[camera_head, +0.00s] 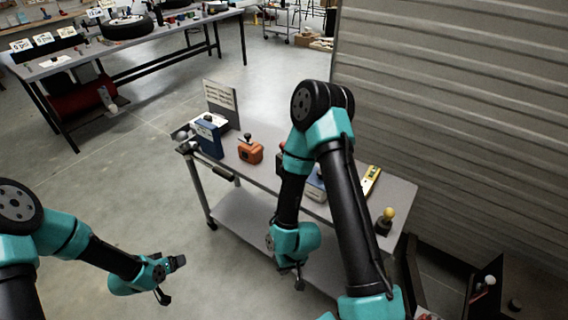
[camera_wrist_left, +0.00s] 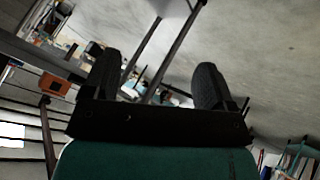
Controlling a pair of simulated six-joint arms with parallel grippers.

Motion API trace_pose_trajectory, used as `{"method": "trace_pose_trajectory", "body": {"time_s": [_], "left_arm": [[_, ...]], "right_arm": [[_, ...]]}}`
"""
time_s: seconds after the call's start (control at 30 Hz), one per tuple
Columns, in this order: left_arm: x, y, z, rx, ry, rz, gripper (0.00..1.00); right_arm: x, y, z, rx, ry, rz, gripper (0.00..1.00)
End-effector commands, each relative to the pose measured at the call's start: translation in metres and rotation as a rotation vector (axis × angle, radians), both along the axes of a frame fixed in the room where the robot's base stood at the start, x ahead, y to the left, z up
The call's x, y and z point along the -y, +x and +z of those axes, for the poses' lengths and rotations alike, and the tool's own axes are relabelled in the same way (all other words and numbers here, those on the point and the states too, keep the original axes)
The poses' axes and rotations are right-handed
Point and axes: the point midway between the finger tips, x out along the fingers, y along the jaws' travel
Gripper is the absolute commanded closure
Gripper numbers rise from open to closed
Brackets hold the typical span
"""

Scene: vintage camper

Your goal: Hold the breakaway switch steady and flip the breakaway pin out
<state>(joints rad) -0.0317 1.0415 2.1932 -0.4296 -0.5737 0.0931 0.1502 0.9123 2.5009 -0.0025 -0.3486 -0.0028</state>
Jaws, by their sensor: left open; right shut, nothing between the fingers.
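An orange box-shaped unit (camera_head: 250,152) with a dark piece on top stands on the grey cart; it looks like the breakaway switch with its pin, though I cannot tell surely at this size. An orange block (camera_wrist_left: 53,82), likely the same unit, shows at the left of the left wrist view. My left gripper (camera_head: 172,280) is open and empty over the floor, well left of and apart from the cart. Its two dark fingers (camera_wrist_left: 158,80) are spread in the wrist view. My right gripper (camera_head: 299,281) is shut and empty in front of the cart's near side.
The cart top (camera_head: 265,175) also holds a blue box (camera_head: 208,138), an upright sign board (camera_head: 221,101), a yellow piece (camera_head: 371,180) and a yellow-knobbed item (camera_head: 385,219). My right arm hides its middle. A corrugated wall (camera_head: 450,110) stands behind; open floor (camera_head: 120,190) lies left.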

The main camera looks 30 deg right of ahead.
Motion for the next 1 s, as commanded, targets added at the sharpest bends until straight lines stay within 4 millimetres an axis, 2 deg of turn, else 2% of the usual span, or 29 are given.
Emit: {"method": "trace_pose_trajectory", "body": {"time_s": [0.03, 0.2, 0.5, 0.77, 1.0], "left_arm": [[0.016, 0.014, 0.003, 0.042, -0.015, -0.032, 0.21], [0.066, 0.053, 0.019, 0.182, -0.073, -0.139, 0.21], [0.164, 0.1, 0.056, 0.413, -0.195, -0.349, 0.21], [0.256, 0.114, 0.094, 0.592, -0.316, -0.554, 0.21], [0.333, 0.104, 0.128, 0.725, -0.428, -0.749, 0.21]], "right_arm": [[0.0, 0.0, 0.0, 0.0, 0.0, 0.0, 1.0], [0.0, 0.0, 0.0, 0.0, 0.0, 0.0, 1.0], [0.0, 0.0, 0.0, 0.0, 0.0, 0.0, 1.0], [0.0, 0.0, 0.0, 0.0, 0.0, 0.0, 1.0], [0.0, 0.0, 0.0, 0.0, 0.0, 0.0, 1.0]]}}
